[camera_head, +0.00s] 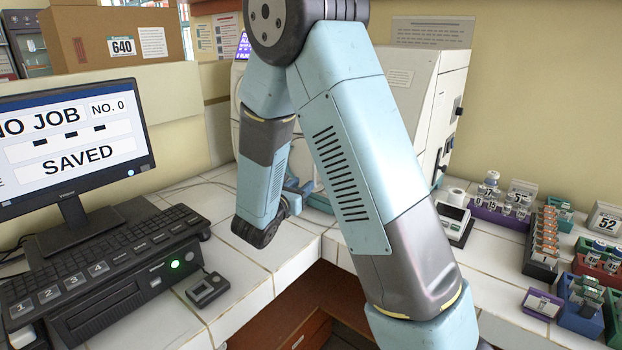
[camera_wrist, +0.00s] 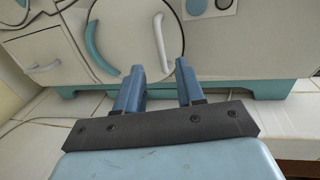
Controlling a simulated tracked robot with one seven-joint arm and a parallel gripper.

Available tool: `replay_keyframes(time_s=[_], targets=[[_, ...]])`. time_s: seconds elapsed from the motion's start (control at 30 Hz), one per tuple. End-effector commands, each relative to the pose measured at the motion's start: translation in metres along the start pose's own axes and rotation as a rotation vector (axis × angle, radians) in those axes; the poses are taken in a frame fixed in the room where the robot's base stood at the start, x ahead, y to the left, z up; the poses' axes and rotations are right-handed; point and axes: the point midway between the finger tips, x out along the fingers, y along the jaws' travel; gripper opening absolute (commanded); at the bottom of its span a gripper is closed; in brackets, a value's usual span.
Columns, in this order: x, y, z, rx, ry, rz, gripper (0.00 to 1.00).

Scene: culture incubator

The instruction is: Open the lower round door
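In the wrist view the incubator's cream front carries a large round door (camera_wrist: 125,42) with a thin dark outline. It looks closed flush with the front. A curved teal bar (camera_wrist: 96,48) stands at its left edge and a pale curved handle (camera_wrist: 161,42) is near its right side. My gripper (camera_wrist: 159,66) is open and empty, its two blue fingers pointing at the lower right of the door, below the pale handle. I cannot tell the exact gap to the door. In the head view my arm hides most of the incubator (camera_head: 440,90) and its door.
A small square drawer or hatch (camera_wrist: 42,45) with a handle is left of the door. The white tiled counter (camera_wrist: 60,104) lies below. In the head view a monitor (camera_head: 75,150) and keyboard (camera_head: 100,250) stand left, and vial racks (camera_head: 500,215) stand right.

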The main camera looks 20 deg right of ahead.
Motion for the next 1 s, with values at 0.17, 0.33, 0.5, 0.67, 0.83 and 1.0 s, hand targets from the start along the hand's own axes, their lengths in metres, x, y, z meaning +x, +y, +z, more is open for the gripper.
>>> replay_keyframes(time_s=[0.17,0.33,0.5,0.67,0.83,1.0], targets=[[0.032,-0.002,0.0,0.0,-0.001,-0.004,0.38],[0.052,-0.002,0.0,0.0,0.0,-0.003,0.38],[0.062,-0.002,0.0,0.0,-0.001,-0.004,0.38],[0.063,-0.001,0.0,0.0,-0.001,-0.002,0.38],[0.063,-0.001,0.0,0.0,0.0,-0.002,0.36],[0.063,-0.001,0.0,0.0,0.0,-0.002,0.2]])
